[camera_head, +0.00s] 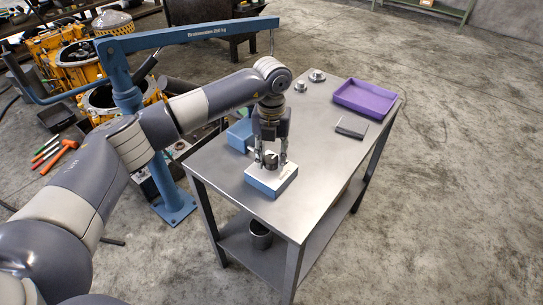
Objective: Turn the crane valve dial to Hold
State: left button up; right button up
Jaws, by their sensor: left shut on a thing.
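The valve box (268,184), blue with a pale top, sits on the near left part of the grey metal table (322,152). A small dark dial (270,160) stands on its top. My left gripper (270,163) points down over the box, its two fingers either side of the dial and shut on it. The dial's marks are too small to read, so its setting cannot be told. The blue crane (120,72) stands behind my left arm, its boom reaching right. My right gripper is not in view.
A purple tray (365,100) and a dark flat piece (351,128) lie on the table's right side. Two small metal parts (317,76) stand at the far end. A blue block (240,134) is behind the valve box. Orange machinery (70,62) stands at the back left.

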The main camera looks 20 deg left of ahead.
aim_at(272, 159)
pick_arm(q)
jog(key=o, duration=1.1)
jog(key=shift+c, duration=0.2)
notch_tip(272, 159, up, 12)
